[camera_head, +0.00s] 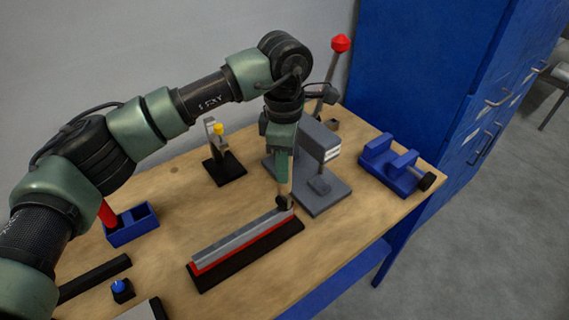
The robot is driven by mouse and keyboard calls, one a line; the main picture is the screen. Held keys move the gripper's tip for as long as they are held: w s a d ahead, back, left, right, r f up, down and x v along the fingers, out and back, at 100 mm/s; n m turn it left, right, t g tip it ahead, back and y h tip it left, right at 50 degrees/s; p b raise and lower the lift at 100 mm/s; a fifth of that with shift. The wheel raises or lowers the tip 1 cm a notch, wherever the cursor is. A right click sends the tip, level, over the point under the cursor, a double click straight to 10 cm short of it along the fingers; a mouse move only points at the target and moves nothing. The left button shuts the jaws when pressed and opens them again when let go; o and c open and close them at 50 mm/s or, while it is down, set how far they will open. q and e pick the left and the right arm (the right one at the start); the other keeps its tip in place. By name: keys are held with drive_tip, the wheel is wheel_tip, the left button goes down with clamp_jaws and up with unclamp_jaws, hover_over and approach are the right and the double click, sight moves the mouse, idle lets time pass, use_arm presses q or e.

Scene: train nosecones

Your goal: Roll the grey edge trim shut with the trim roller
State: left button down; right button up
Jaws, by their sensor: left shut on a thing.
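My left gripper (284,152) points down over the right end of the fixture and is shut on the trim roller (283,172). The grey trim is a long straight strip along a red strip (250,245) on a black base (214,281). The gripper's fingers partly cover the handle. My right gripper is out of view.
A grey press (318,142) with a red-knobbed lever stands close behind the roller. A blue vise (391,166) is at the right, a clamp with a yellow knob (220,158) at the back. A blue box (132,233) and a blue button (120,287) are left. Bare wooden table (320,245) lies right of the fixture.

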use_arm(q)
drive_tip(key=shift+s+a+f+b, duration=0.1)
drive_tip(key=shift+s+a+b, duration=0.1)
drive_tip(key=shift+s+a, duration=0.35)
drive_tip(key=shift+s+a+b, duration=0.2)
drive_tip(key=shift+s+a, duration=0.1)
drive_tip(key=shift+a, duration=0.3)
drive_tip(key=shift+s+a+b, duration=0.45)
drive_tip(key=shift+s+a, duration=0.4)
drive_tip(key=shift+a, duration=0.3)
drive_tip(key=shift+s+a+b, duration=0.45)
drive_tip(key=shift+s+a, duration=0.35)
drive_tip(key=shift+a, duration=0.35)
